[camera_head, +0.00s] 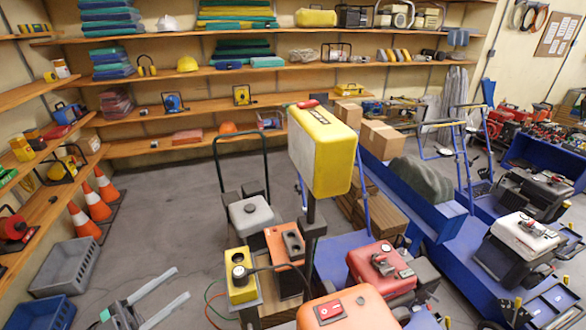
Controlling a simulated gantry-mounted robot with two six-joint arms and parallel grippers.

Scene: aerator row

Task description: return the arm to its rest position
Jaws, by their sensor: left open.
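My left gripper (181,282) is low at the left of the head view, near the bottom edge. Its two long pale fingers point up and to the right, spread apart, with only grey floor seen between them. It holds nothing and is apart from the machines to its right. Most of its arm is outside the picture. My right gripper does not show.
A yellow box machine (242,280) stands right of the gripper, beside an orange one (285,247). A grey crate (65,266) and blue crate (40,314) lie left, near traffic cones (97,201). Shelves line the walls. Floor behind the gripper is clear.

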